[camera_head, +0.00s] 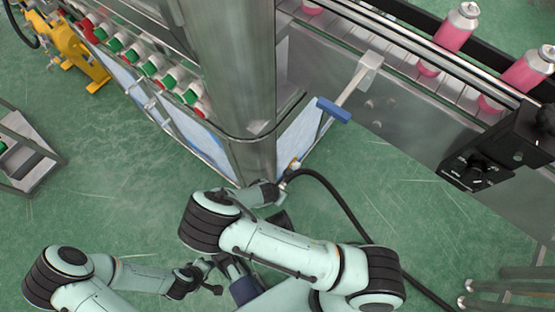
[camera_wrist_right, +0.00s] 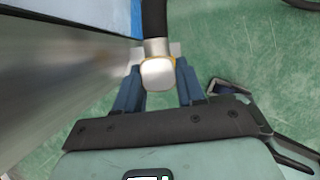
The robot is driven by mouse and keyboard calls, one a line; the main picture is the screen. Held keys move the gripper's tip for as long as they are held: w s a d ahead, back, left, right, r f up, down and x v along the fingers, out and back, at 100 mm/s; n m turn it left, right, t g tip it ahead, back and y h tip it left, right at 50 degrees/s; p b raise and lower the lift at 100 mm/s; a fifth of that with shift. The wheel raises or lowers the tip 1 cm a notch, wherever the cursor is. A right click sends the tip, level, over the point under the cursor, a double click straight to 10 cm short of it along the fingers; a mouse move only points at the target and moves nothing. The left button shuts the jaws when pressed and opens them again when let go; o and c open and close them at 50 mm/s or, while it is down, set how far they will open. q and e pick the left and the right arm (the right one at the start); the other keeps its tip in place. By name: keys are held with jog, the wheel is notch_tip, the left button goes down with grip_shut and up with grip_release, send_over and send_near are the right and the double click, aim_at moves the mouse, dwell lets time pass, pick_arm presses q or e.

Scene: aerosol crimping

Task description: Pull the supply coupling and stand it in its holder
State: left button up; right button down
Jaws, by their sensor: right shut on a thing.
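The supply coupling (camera_wrist_right: 158,73), a pale metal block with a thin yellow ring, sits between the blue fingers of my right gripper (camera_wrist_right: 157,62) in the right wrist view. The gripper is shut on it. A black hose (camera_wrist_right: 154,22) runs away from the coupling. In the head view my right gripper (camera_head: 281,190) is low by the corner of the machine, partly hidden by its own arm. The hose (camera_head: 345,203) curves from there to the lower right. My left gripper (camera_head: 205,282) is at bottom centre; its fingers are too small to read. I cannot make out the holder.
A blue-handled lever (camera_head: 333,110) projects above the right hand, beside a steel column (camera_head: 238,70). A conveyor (camera_head: 410,75) carries pink cans at upper right. A control box (camera_head: 478,168) with a knob hangs at right. Green floor (camera_head: 110,190) is open at left.

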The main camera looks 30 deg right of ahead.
pick_arm(q)
jog(key=shift+f, duration=0.1)
pick_arm(e)
jog(key=shift+f, duration=0.45)
pick_arm(q)
jog(key=shift+r+p, duration=0.35)
jog(key=shift+r, duration=0.1)
dwell(1.4)
pick_arm(e)
jog(key=c, duration=0.6)
grip_release()
pick_arm(q)
jog(key=shift+w, duration=0.1)
jog(key=w+d+r+t+p, duration=0.1)
jog(key=w+r+t+p, duration=0.1)
jog(key=w+r, duration=0.3)
jog(key=shift+m+g+h, duration=0.4)
jog(key=shift+g, duration=0.2)
jog(key=s+d+p, duration=0.1)
jog(key=s+r+p, duration=0.1)
jog(key=s+d+r, duration=0.1)
jog(key=s, duration=0.1)
jog(key=shift+s+d+r+p, duration=0.1)
jog(key=shift+d+r+p, duration=0.15)
jog(key=shift+d+p, duration=0.15)
pick_arm(e)
jog(key=v, duration=1.3)
jog(key=shift+a+r, duration=0.1)
